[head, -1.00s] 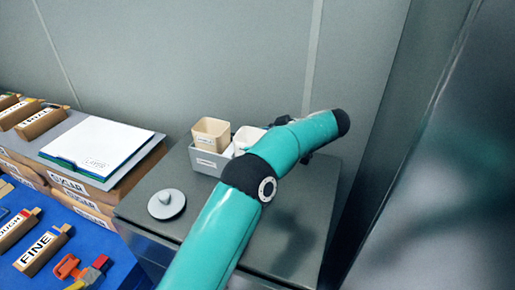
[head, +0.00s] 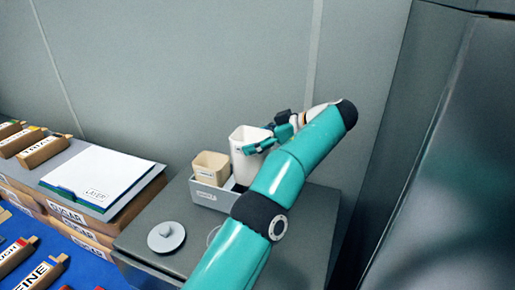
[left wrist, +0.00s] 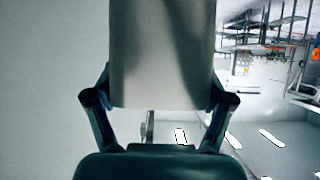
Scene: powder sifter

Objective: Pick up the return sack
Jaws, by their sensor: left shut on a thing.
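A tall white open-topped container (head: 243,160) stands up out of the right part of a small grey caddy (head: 208,195). It may be the return sack, but I can read no label on it. My left gripper (head: 272,140) is shut on its right side near the top. In the left wrist view the pale wall of the container (left wrist: 162,50) fills the space between the two fingers. The arm hides part of the container's lower right, so I cannot tell whether its base is clear of the caddy. My right gripper is not in view.
A beige cup (head: 210,168) sits in the caddy's left part. A round grey lid (head: 166,237) lies on the dark cabinet top (head: 160,205). Sugar boxes with a white folder (head: 95,165) stand left. A wall is close behind, and a tall dark panel (head: 450,180) on the right.

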